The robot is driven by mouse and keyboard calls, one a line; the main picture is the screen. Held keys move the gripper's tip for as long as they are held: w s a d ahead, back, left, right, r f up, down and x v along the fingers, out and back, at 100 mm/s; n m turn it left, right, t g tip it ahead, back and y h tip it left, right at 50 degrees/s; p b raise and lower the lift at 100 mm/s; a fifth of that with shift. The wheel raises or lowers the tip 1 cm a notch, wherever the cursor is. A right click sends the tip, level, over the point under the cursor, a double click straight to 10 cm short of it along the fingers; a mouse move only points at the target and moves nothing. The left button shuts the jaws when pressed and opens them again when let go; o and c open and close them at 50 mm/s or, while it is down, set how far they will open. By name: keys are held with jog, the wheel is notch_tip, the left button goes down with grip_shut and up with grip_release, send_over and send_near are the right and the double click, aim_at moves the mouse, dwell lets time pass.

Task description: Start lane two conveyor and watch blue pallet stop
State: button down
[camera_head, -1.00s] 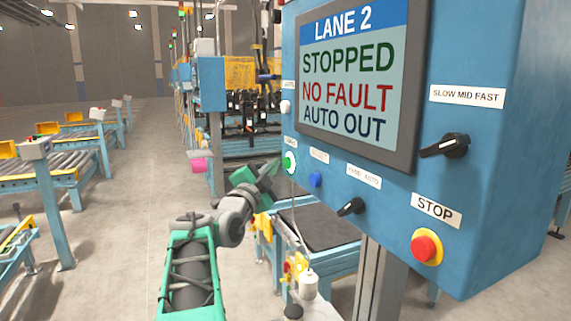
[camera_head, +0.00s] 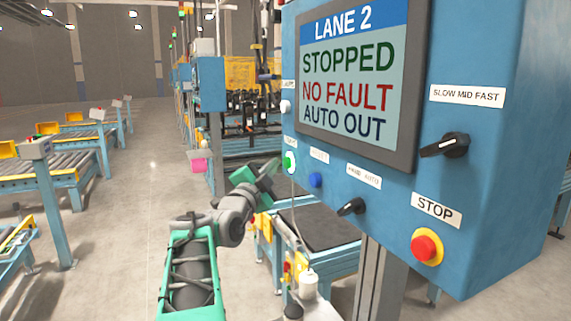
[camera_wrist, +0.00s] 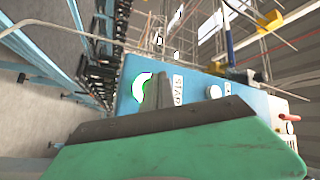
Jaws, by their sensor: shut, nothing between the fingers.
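A blue control box (camera_head: 484,180) carries a screen (camera_head: 352,78) reading LANE 2, STOPPED, NO FAULT, AUTO OUT. The green start button (camera_head: 291,164) with a pale ring is at the box's lower left. My gripper (camera_head: 275,167) is shut and empty, with its tips at this button. I cannot make out a blue pallet.
A blue button (camera_head: 315,180), a HAND AUTO knob (camera_head: 351,206), a speed knob (camera_head: 445,145) and a red STOP button (camera_head: 427,247) share the panel. A conveyor (camera_head: 318,226) runs behind it. Roller conveyors (camera_head: 60,170) stand at left, beyond open floor.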

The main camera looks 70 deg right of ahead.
jog(key=shift+s+d+f, duration=0.1)
jog(key=shift+s+d+b, duration=0.2)
jog(key=shift+b, duration=0.35)
